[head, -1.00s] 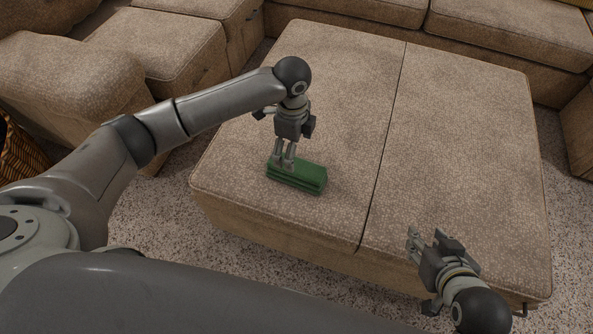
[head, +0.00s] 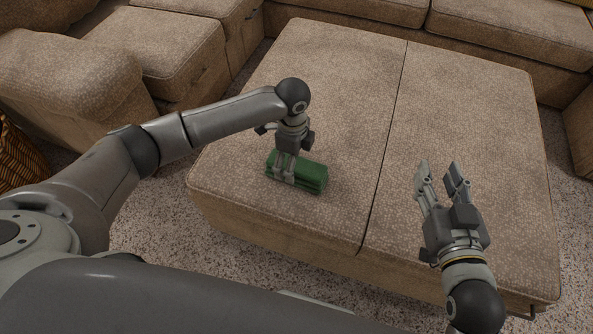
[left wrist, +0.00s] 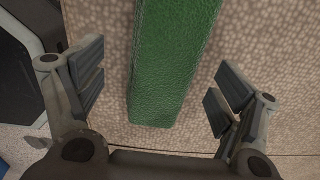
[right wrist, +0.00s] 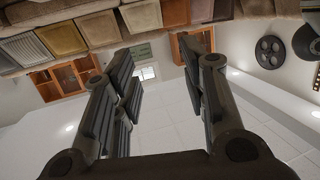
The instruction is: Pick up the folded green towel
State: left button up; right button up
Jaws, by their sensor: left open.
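The folded green towel (head: 308,176) lies on the left half of the brown ottoman (head: 330,90), near its front edge. My left gripper (head: 284,178) points down at the towel's left end in the head view. In the left wrist view the towel (left wrist: 170,60) runs between the two open fingers of that gripper (left wrist: 155,90), with a gap on each side. The towel's end shows close to the palm. My right gripper (head: 440,172) is open and empty, over the right front part of the ottoman. Its fingers are also apart in the right wrist view (right wrist: 160,95).
A brown sectional sofa (head: 150,48) wraps the back and left of the ottoman. A wicker basket (head: 18,155) stands at the far left. Speckled carpet (head: 150,220) shows in front. The ottoman's top is otherwise clear.

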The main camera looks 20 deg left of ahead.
pick_arm(q)
notch_tip(320, 180, down, 4)
jog(key=shift+r+b, duration=0.15)
jog(key=shift+b, duration=0.65)
jog(key=c, duration=1.1)
pick_arm(e)
notch_tip(320, 180, up, 8)
jog(key=a+t+y, duration=0.1)
jog(key=t, duration=0.4)
jog(key=shift+r+y, duration=0.2)
jog(key=shift+y, duration=0.1)
jog(key=shift+w+a, duration=0.1)
